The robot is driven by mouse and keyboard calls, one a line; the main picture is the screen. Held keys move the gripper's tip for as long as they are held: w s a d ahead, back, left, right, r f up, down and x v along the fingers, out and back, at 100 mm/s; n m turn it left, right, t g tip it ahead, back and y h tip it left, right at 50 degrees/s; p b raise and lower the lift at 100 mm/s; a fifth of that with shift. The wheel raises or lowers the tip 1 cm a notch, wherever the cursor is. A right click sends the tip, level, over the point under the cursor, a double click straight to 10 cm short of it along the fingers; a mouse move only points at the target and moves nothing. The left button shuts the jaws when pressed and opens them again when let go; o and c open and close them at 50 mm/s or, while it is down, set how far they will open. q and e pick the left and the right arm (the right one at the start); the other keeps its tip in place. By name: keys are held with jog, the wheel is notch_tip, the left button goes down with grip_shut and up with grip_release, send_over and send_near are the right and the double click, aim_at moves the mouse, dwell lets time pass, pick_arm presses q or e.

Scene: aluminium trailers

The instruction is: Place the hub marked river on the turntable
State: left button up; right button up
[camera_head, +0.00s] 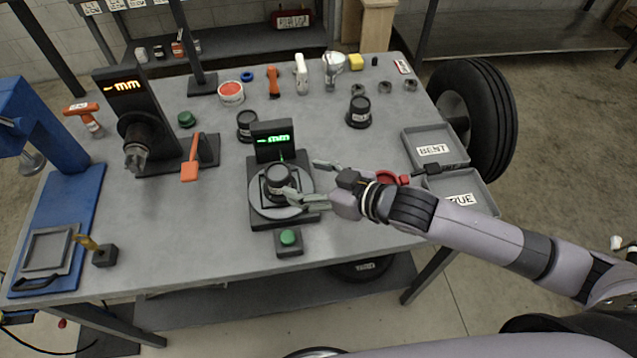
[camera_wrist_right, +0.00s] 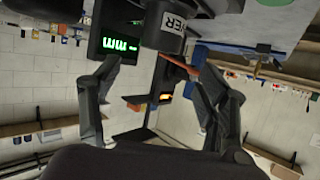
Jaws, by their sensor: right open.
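A dark hub (camera_head: 279,176) stands upright on the round grey turntable (camera_head: 262,210) of the gauge with the green "mm" display (camera_head: 271,140). In the right wrist view the hub (camera_wrist_right: 165,28) shows a white label, partly cut off, with letters ending in "ER". My right gripper (camera_head: 303,181) is open just to the right of the hub, its fingers pointing at it. In the wrist view its two fingers (camera_wrist_right: 152,92) are spread and empty, with the hub beyond them. My left gripper is not in view.
Two other dark hubs (camera_head: 359,113) (camera_head: 247,126) stand farther back, their labels unreadable. A green button box (camera_head: 289,242) sits in front of the gauge. Grey trays (camera_head: 432,134) marked "BENT" and partly hidden "...UE" lie at right. A blue press (camera_head: 60,210) stands at left.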

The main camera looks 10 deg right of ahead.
jog(key=shift+v, duration=1.4)
jog(key=shift+c, duration=0.3)
